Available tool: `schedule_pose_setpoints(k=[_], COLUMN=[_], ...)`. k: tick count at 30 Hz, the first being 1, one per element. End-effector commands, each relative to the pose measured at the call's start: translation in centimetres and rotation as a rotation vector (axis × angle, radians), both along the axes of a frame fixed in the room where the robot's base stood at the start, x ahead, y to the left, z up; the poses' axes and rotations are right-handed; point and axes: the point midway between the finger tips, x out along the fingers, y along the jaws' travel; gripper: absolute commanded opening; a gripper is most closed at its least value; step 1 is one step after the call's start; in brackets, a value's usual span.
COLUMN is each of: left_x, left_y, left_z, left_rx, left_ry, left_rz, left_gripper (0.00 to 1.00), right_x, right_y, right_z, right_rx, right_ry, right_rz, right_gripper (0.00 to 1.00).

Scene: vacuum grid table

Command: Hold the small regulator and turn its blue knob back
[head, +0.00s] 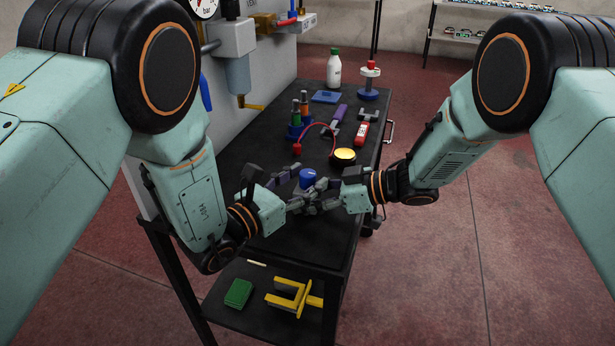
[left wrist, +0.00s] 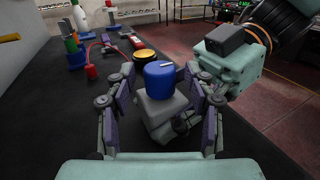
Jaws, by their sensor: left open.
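The small regulator has a blue knob (head: 308,175) on top and stands on the black table between my two grippers. In the left wrist view its blue knob (left wrist: 160,78) carries a pale mark, and its grey body (left wrist: 157,108) is below. My left gripper (head: 297,186) is open, with one finger on either side of the regulator in the left wrist view and gaps showing beside the knob. My right gripper (head: 328,191) is close at the regulator's right side. Its fingers overlap the regulator and the left fingers, so their opening and any contact are unclear.
A yellow-topped round part (head: 344,156), a red tester (head: 362,132) and a blue stand with screwdrivers (head: 298,122) lie behind. A white bottle (head: 334,72) stands at the back. The wall panel with a filter unit (head: 236,70) borders the left. The near tabletop is clear.

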Motion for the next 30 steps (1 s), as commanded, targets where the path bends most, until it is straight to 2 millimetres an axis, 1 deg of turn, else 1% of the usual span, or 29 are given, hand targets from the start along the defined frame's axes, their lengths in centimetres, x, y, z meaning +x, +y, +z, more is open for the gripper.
schedule_pose_setpoints(k=[9, 12, 15, 21, 30], left_x=[-4.7, -6.0, -6.9, -7.8, -7.9], left_y=[4.6, 5.7, 6.5, 7.2, 7.2], left_z=[0.0, 0.0, 0.0, 0.0, 0.0], left_rx=[-0.004, -0.005, -0.003, -0.002, -0.001], left_ry=[0.005, 0.004, 0.003, 0.001, 0.001], left_rz=[0.007, 0.006, 0.005, 0.002, 0.001], left_gripper=[0.54, 0.54, 0.54, 0.54, 0.54], right_x=[0.0, 0.0, 0.0, 0.0, 0.0], right_y=[0.0, 0.0, 0.0, 0.0, 0.0], right_z=[0.0, 0.0, 0.0, 0.0, 0.0], right_rx=[-0.001, -0.001, 0.0, 0.0, 0.0], right_ry=[0.001, 0.001, 0.0, 0.0, 0.0], right_rz=[0.001, 0.001, 0.001, 0.0, 0.0], right_gripper=[0.06, 0.06, 0.06, 0.06, 0.06])
